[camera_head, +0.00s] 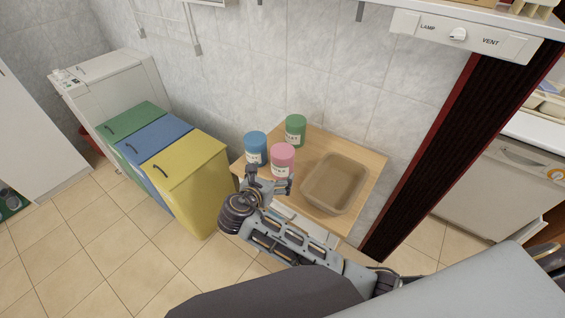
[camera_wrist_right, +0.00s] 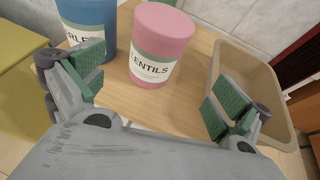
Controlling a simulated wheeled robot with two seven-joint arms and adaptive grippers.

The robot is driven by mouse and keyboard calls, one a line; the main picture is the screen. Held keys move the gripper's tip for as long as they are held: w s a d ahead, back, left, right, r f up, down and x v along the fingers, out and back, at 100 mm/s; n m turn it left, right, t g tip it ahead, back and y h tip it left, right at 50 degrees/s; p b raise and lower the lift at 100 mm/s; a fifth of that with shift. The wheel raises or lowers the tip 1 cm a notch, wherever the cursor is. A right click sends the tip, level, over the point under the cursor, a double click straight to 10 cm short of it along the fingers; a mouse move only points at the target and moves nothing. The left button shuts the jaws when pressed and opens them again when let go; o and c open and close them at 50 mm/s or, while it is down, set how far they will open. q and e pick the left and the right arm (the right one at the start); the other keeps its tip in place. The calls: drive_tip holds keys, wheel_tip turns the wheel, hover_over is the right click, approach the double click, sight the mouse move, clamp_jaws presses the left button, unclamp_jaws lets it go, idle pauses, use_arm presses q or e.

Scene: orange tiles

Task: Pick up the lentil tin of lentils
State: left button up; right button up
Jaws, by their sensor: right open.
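The lentil tin (camera_head: 283,160) is a pink cylinder standing upright on a small wooden table. In the right wrist view the tin (camera_wrist_right: 158,48) shows a white label reading "LENTILS" and stands beyond and between the fingers, apart from them. My right gripper (camera_head: 268,185) is at the table's near edge, just in front of the tin. In the right wrist view the gripper (camera_wrist_right: 155,85) is open and empty, its green-padded fingers wide apart. My left gripper is not in view.
A blue tin (camera_head: 256,147) stands close left of the pink one, near the left finger. A green tin (camera_head: 295,130) is behind. A tan basket (camera_head: 334,184) sits to the right on the wooden table (camera_head: 372,163). Green, blue and yellow bins (camera_head: 190,170) stand left.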

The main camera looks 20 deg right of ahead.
sight(280, 167)
drive_tip(key=shift+x, duration=2.55)
drive_tip(key=shift+w+d, duration=0.1)
drive_tip(key=shift+w+a+x, duration=0.1)
drive_tip(key=shift+a+x, duration=0.05)
drive_tip(key=shift+x, duration=1.05)
drive_tip(key=shift+w+a+x, duration=0.15)
drive_tip(key=shift+x, duration=1.1)
drive_tip(key=shift+s, duration=0.1)
drive_tip(key=shift+c, duration=0.4)
drive_tip(key=c, duration=1.3)
drive_tip(key=shift+r, duration=0.1)
drive_tip(key=shift+r, duration=4.95)
